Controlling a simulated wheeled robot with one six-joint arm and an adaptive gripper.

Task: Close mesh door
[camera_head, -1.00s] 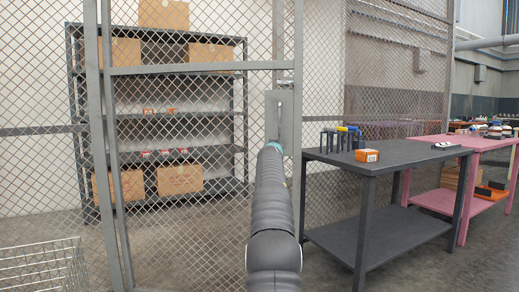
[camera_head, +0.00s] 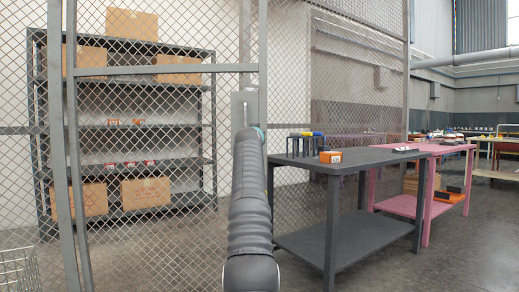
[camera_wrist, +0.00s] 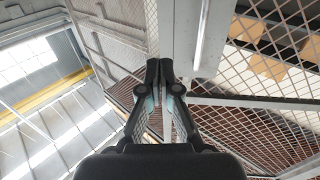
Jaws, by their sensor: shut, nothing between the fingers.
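The mesh door is a grey metal frame (camera_head: 165,70) with diamond wire mesh, on the left half of the head view. A pale lock plate (camera_head: 238,108) with a slim upright handle (camera_head: 245,112) is at its right side. My gripper (camera_head: 258,133) is at the lower part of that plate, mostly hidden behind my arm. Whether the fingertips touch, and any remaining door gap, cannot be told.
Behind the mesh stands a shelf (camera_head: 130,116) with cardboard boxes. A dark workbench (camera_head: 375,158) with an orange box (camera_head: 330,157) stands close right of my arm, a pink table (camera_head: 445,150) beyond. A wire basket (camera_head: 18,270) is at lower left. Open floor lies at right.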

